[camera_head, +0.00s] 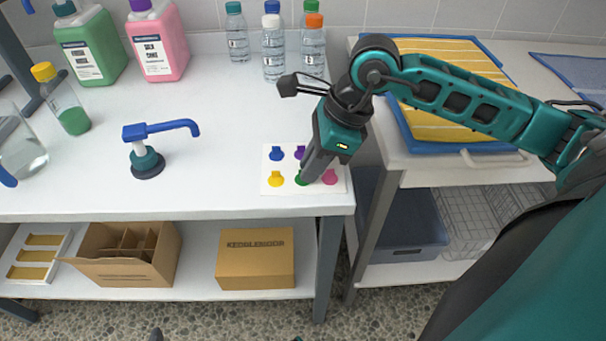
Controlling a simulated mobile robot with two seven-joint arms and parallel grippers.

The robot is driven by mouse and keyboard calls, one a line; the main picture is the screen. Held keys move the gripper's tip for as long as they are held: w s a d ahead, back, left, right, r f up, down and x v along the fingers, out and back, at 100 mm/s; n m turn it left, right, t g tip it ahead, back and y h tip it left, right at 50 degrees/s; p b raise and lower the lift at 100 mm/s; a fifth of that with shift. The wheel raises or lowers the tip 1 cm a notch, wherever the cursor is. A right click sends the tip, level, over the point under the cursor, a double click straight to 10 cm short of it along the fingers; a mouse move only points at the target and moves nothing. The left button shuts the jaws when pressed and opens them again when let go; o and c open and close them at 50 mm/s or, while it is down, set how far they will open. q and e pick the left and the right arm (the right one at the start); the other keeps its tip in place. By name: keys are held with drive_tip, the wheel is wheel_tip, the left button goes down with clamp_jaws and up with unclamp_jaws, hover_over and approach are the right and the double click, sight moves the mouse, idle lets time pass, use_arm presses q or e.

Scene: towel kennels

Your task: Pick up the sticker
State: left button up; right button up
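A white sheet (266,187) lies near the front right corner of the left table. It carries several coloured stickers: a blue sticker (276,154), a purple sticker (299,153), a yellow sticker (276,179), a green sticker (301,180) and a pink sticker (329,177). My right gripper (308,174) points down at the sheet, its grey fingertips at the green sticker and partly covering it. The fingers overlap in this view, so their opening and any grip on the sticker cannot be told. I cannot make out my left gripper.
A blue pump (147,162) stands left of the sheet. Capped bottles (273,55) stand behind it. A green jug (90,45) and pink jug (158,42) are at the back left. A blue-rimmed tray (430,147) sits on the right table. The front middle tabletop is clear.

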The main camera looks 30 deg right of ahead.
clamp_jaws()
wheel_tip(320, 180, up, 24)
drive_tip(key=p, duration=0.8)
idle(0.5)
